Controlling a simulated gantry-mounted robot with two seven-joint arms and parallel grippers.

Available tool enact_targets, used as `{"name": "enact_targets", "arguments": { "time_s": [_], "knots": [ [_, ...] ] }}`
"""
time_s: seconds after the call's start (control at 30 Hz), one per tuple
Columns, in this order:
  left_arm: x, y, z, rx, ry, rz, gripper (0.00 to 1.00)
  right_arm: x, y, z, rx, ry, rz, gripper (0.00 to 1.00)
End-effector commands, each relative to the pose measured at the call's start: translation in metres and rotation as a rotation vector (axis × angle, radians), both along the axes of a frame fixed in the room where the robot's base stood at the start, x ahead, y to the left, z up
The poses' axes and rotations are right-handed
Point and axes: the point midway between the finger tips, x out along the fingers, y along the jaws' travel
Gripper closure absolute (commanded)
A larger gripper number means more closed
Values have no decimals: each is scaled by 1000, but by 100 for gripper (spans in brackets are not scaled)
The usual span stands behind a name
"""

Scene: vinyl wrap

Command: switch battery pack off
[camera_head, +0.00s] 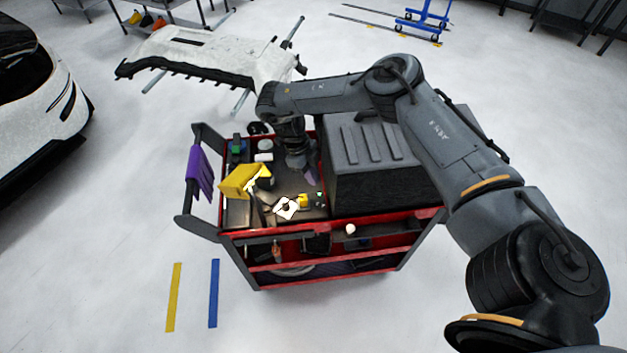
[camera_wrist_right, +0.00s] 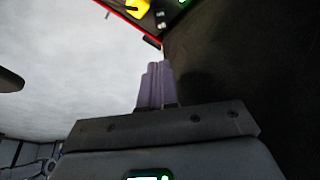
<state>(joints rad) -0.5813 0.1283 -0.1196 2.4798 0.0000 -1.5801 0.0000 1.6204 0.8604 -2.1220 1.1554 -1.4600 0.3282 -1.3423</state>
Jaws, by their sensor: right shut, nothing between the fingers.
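My right gripper (camera_head: 310,178) reaches down over the top of a red tool cart, just left of a large grey ribbed case (camera_head: 370,150). Its purple fingers also show in the right wrist view (camera_wrist_right: 156,84); they are together, with nothing between them. A small yellow item (camera_head: 303,200) with a green spot (camera_head: 319,194) beside it lies on the cart top near the front edge, a little below the gripper in the picture. Both show at the top of the right wrist view, the yellow item (camera_wrist_right: 138,6) cut off. I cannot tell which thing is the battery pack, and no switch is readable. My left gripper is out of view.
The cart's red rim (camera_head: 330,226) runs along its front. A yellow tool (camera_head: 243,181), a white piece (camera_head: 286,208) and a green item (camera_head: 237,145) lie on top. A purple cloth (camera_head: 200,172) hangs at the left handle. A white bumper (camera_head: 215,55) stands behind.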

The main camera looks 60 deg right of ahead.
Motion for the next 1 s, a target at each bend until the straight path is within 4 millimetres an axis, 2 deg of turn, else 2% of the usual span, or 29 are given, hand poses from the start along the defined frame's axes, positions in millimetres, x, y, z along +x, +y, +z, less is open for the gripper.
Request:
{"name": "enact_targets", "arguments": {
  "time_s": [0.03, 0.3, 0.53, 0.8, 1.0],
  "knots": [
    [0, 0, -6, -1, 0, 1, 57, -4, 0, -11, 1, 3, -2, 100],
    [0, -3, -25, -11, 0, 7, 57, -22, -1, -60, 1, 4, -2, 100],
    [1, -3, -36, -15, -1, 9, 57, -32, -1, -92, 0, 4, -1, 100],
    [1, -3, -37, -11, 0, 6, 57, -34, -1, -113, 0, 1, -1, 100],
    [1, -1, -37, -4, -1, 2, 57, -35, -1, -116, 0, 1, -1, 100]
  ]
}}
